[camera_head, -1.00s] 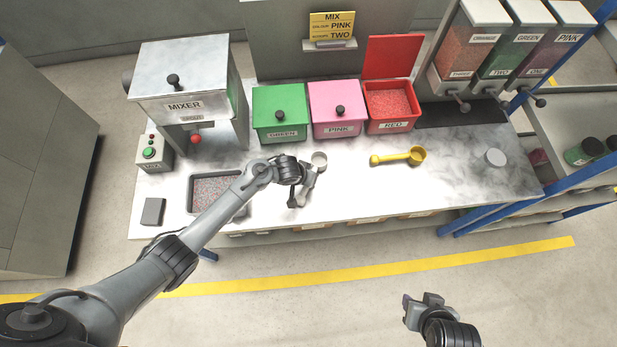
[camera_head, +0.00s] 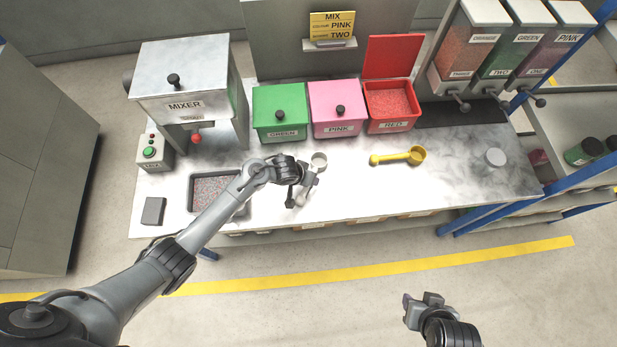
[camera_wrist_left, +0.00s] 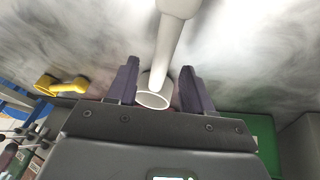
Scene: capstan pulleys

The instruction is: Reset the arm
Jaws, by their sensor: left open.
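My left gripper (camera_head: 303,186) is over the front middle of the worktop, fingers apart. The left wrist view shows its two dark fingers (camera_wrist_left: 158,88) on either side of a white scoop (camera_wrist_left: 153,98), with a gap visible on each side. The scoop's round cup also shows in the head view (camera_head: 319,160), just beyond the fingers; its handle is partly hidden by the gripper. I cannot tell whether the scoop rests on the worktop. My right gripper (camera_head: 421,299) is away from the worktop, over the floor at the lower right, with its fingers apart and empty.
The worktop (camera_head: 350,190) holds a mixer (camera_head: 185,85), a tray of granules (camera_head: 212,190), green (camera_head: 279,108), pink (camera_head: 337,105) and open red bins (camera_head: 390,100), and a yellow scoop (camera_head: 398,157). Dispensers (camera_head: 515,50) stand at the right. Floor in front is clear.

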